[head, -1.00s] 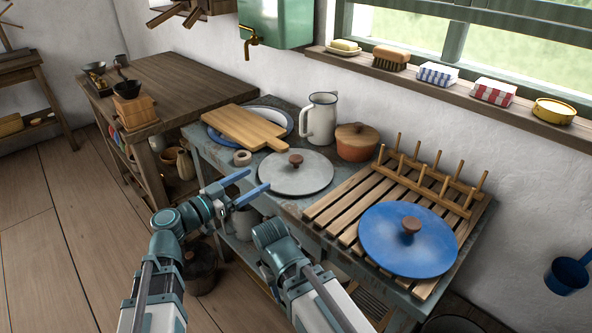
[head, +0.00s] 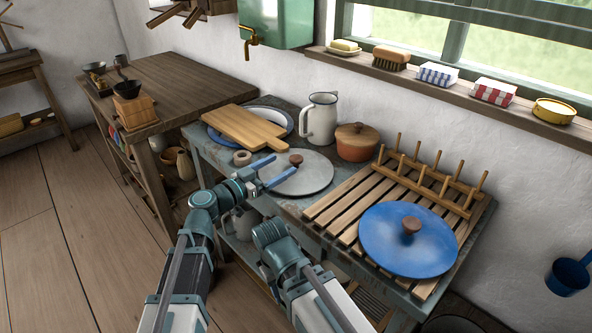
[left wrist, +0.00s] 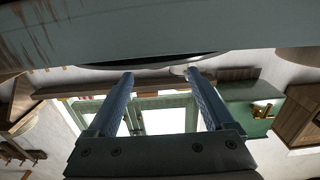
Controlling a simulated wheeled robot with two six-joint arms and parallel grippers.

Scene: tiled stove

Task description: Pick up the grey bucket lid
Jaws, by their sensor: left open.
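The grey bucket lid (head: 308,180) is a flat round disc with a brown wooden knob (head: 296,160), lying on the worn grey-blue bench (head: 285,207). My left gripper (head: 288,166) is open, with its two blue fingers over the front left part of the lid, close to the knob. The knob shows by the fingertips; I cannot tell whether they touch it. In the left wrist view the open fingers (left wrist: 160,76) show with nothing clearly held between them. My right arm shows at the lower middle of the head view, but its gripper does not.
A cutting board (head: 243,127) on a plate and a small ring (head: 242,158) lie left of the lid. A white jug (head: 320,121) and an orange lidded pot (head: 356,146) stand behind. A slatted wooden rack (head: 339,210) with a blue lid (head: 390,248) is right.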

